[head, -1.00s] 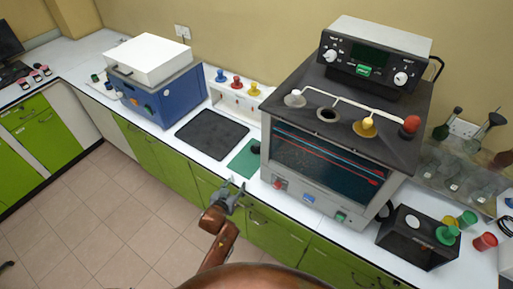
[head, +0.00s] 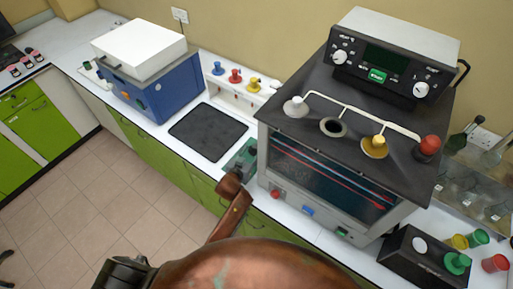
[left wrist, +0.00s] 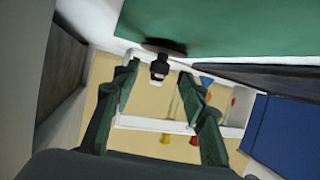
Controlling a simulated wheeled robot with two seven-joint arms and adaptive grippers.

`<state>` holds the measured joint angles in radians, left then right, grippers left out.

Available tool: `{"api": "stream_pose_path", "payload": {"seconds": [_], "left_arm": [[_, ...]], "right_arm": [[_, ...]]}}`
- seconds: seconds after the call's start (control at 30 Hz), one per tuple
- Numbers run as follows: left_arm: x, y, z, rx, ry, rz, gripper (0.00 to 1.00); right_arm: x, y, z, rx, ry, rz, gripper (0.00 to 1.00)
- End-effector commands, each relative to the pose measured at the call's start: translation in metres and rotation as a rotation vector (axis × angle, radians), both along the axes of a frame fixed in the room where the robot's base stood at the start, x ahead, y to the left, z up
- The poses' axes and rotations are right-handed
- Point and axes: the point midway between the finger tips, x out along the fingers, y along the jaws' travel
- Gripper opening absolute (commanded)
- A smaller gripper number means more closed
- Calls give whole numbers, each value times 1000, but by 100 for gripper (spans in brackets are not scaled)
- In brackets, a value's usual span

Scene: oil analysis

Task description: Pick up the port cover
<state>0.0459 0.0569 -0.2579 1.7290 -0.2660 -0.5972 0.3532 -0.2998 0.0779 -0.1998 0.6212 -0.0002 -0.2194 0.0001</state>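The port cover (left wrist: 160,68) is a small dark knob on a flat round disc, and it stands on the green mat (left wrist: 230,30), which shows at the top of the upside-down left wrist view. My left gripper (left wrist: 158,75) is open, with one finger on each side of the knob and nothing visibly held. In the head view my left gripper (head: 244,161) is over the green mat, left of the oven-like instrument, and it hides most of the cover there. My right gripper is not in view.
The grey instrument (head: 385,165) stands close on the right. Its top has an open port (head: 333,127) among silver, yellow and red caps. A black pad (head: 208,132) lies to the left, and a white rack (head: 240,85) with coloured stoppers stands behind.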

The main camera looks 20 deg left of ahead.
Motion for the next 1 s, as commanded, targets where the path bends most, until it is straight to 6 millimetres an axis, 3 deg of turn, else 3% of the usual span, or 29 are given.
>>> {"api": "stream_pose_path", "payload": {"seconds": [0.17,0.4,0.67,1.0], "left_arm": [[21,-3,-7,2,0,0,40],[47,-7,-18,1,0,-3,40],[50,-8,-19,0,-1,-4,40],[49,-8,-19,0,0,-4,17]], "right_arm": [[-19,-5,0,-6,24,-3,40],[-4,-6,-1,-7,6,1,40],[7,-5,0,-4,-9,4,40],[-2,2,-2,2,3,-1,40]]}}
